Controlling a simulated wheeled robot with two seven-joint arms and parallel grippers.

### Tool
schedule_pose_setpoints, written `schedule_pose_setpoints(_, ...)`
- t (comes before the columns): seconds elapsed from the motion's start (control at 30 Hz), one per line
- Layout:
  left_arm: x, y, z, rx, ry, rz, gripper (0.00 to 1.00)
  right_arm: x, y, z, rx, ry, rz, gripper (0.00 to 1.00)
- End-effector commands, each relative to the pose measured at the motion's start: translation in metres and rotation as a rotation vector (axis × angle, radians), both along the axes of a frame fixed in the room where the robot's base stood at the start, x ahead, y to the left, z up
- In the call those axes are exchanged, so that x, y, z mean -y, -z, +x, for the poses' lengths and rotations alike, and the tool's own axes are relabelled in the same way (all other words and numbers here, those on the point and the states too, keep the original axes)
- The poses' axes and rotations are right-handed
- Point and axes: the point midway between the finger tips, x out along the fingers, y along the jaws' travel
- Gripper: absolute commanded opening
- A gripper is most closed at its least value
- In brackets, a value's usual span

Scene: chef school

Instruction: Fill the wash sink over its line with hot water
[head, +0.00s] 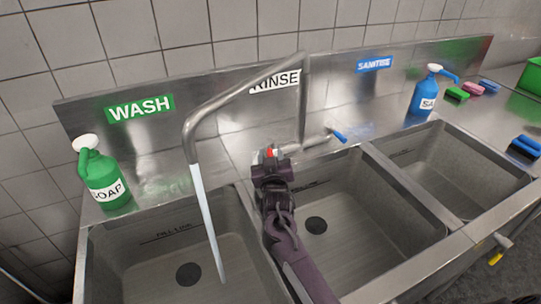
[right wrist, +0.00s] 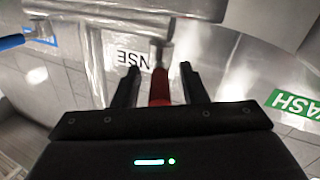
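The wash sink (head: 140,268) is at the left under the green WASH sign (head: 140,108). Its dark fill line (head: 172,233) shows on the back wall, and the drain is visible at the bottom. The metal spout (head: 230,92) reaches over this sink, and a pale stream of water (head: 205,220) falls from it. My right gripper (head: 271,162) is at the red tap handle (head: 270,153) below the RINSE sign. In the right wrist view, the red handle (right wrist: 160,88) lies between the open fingers (right wrist: 160,90), with gaps on both sides. My left gripper is out of view.
The blue tap handle (head: 339,134) is to the right of my gripper. A green soap bottle (head: 104,175) stands at the left, and a blue sanitiser bottle (head: 427,92) at the right. The rinse sink (head: 375,215) and sanitise sink (head: 460,170) look empty.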

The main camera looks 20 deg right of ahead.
Motion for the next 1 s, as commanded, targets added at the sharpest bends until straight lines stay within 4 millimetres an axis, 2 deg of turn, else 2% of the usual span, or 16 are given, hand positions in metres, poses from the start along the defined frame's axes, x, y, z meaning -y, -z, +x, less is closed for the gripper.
schedule_pose_setpoints(0.23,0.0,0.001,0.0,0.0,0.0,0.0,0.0,0.0,-0.003,0.0,0.002,0.0,-0.001,0.39)
schedule_pose_setpoints(0.37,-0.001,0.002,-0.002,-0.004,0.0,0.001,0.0,0.0,-0.019,0.0,0.005,0.0,0.0,0.39)
schedule_pose_setpoints(1.0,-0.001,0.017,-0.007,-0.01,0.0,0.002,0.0,0.0,-0.169,0.0,0.005,-0.001,0.001,0.39)
